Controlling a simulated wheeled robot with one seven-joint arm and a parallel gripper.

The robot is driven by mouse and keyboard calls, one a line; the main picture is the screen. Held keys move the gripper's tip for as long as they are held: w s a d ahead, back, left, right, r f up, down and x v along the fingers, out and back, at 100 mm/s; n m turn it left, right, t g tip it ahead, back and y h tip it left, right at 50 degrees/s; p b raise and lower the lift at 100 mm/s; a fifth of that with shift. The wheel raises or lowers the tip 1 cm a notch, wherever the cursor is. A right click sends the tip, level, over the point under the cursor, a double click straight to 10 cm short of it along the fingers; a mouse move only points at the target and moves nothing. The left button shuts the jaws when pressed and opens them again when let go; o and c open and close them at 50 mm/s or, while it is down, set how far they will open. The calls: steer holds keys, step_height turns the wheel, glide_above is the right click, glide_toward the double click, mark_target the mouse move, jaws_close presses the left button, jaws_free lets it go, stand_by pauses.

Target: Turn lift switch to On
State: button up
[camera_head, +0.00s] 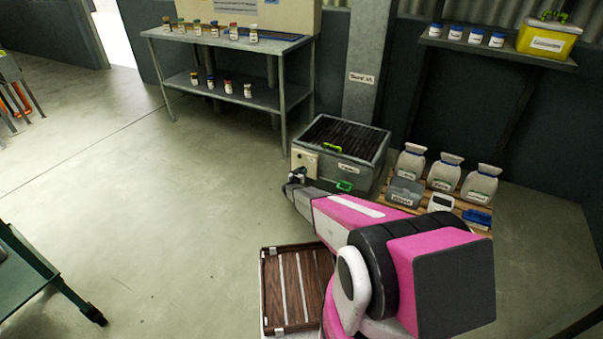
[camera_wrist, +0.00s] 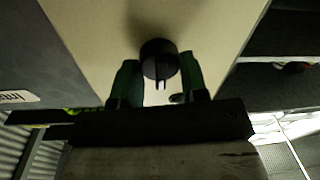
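The lift switch is a round black knob (camera_wrist: 157,58) with a pale pointer mark, on a cream panel (camera_wrist: 95,25). In the wrist view the mark is at the lower side of the knob. In the head view the cream panel (camera_head: 305,161) is on the left part of the front of a grey metal box. My gripper (camera_wrist: 160,78) has its two dark green fingers apart, one on each side of the knob, with a gap visible between them. I cannot tell whether they touch the knob. In the head view my gripper (camera_head: 297,177) is at the panel and hides the knob.
The grey box (camera_head: 352,176) has a dark slatted top and a green handle. White sacks (camera_head: 443,171) and small containers stand on a pallet to its right. A metal table (camera_head: 240,42) with jars is behind left. A wooden-slatted crate (camera_head: 267,292) is nearby.

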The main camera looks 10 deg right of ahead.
steer(key=shift+m, duration=0.3)
steer(key=m+h, duration=0.1)
steer(key=m, duration=1)
steer(key=shift+s+f+m, duration=0.1)
steer(key=shift+f+m, duration=0.05)
steer(key=shift+m, duration=0.15)
stand_by(0.5)
steer(key=o, duration=0.9)
steer(key=v, duration=1)
steer(key=shift+s+a+f, duration=0.1)
steer(key=shift+s+a, duration=0.05)
steer(key=shift+s, duration=0.2)
